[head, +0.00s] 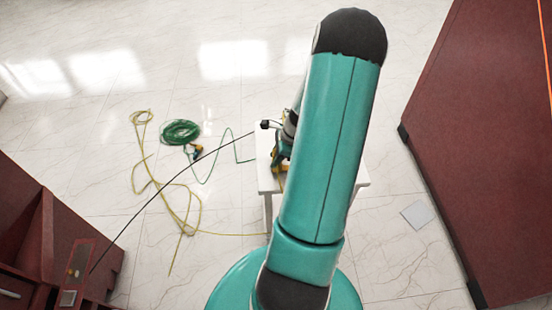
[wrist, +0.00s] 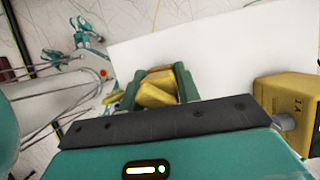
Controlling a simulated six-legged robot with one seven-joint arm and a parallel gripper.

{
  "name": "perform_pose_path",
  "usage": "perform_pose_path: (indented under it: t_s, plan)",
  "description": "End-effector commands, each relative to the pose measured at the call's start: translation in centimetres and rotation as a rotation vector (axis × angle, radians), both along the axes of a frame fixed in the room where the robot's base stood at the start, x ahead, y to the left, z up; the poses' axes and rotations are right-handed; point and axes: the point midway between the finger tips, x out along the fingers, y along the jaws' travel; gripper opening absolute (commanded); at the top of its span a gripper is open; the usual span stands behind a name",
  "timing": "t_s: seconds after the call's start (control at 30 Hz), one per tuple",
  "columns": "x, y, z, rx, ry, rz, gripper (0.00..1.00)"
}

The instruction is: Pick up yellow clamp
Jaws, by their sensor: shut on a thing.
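The yellow clamp (wrist: 156,92) shows between the two teal-green fingers of my gripper (wrist: 159,78) in the wrist view. My gripper is shut on it, over the white table (wrist: 225,55). The fingers and the dark gripper bar hide part of the clamp. Whether the clamp touches the tabletop cannot be told. In the head view my teal arm covers most of the table (head: 265,172), and the gripper and clamp are not clear there.
A yellow block-shaped part (wrist: 285,100) is close on the right in the wrist view. On the floor lie a green coil (head: 180,132), a yellow cord (head: 157,185) and a small teal-and-yellow object (head: 194,152). Dark red cabinets (head: 485,130) stand at both sides. A black cable crosses left.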

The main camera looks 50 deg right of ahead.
Motion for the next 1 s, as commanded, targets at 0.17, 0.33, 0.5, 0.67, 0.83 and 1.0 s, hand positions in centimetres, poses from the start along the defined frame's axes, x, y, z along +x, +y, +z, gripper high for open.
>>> perform_pose_path:
  t_s: [0.17, 0.33, 0.5, 0.67, 0.83, 1.0]
  plan:
    - [0.1, -0.1, 2.4, -0.005, -0.003, 0.002, 0.1]
    - [-2.8, 0.1, 5.9, -0.006, -0.001, -0.003, 0.1]
    - [-6.6, 0.4, 9.2, -0.003, 0.0, -0.004, 0.1]
    - [-10.3, 0.8, 10.8, -0.003, -0.001, -0.004, 0.1]
    - [-12.9, 1.0, 11.9, -0.001, -0.001, -0.002, 0.1]
    - [-13.9, 1.1, 12.8, -0.002, -0.001, 0.0, 0.1]
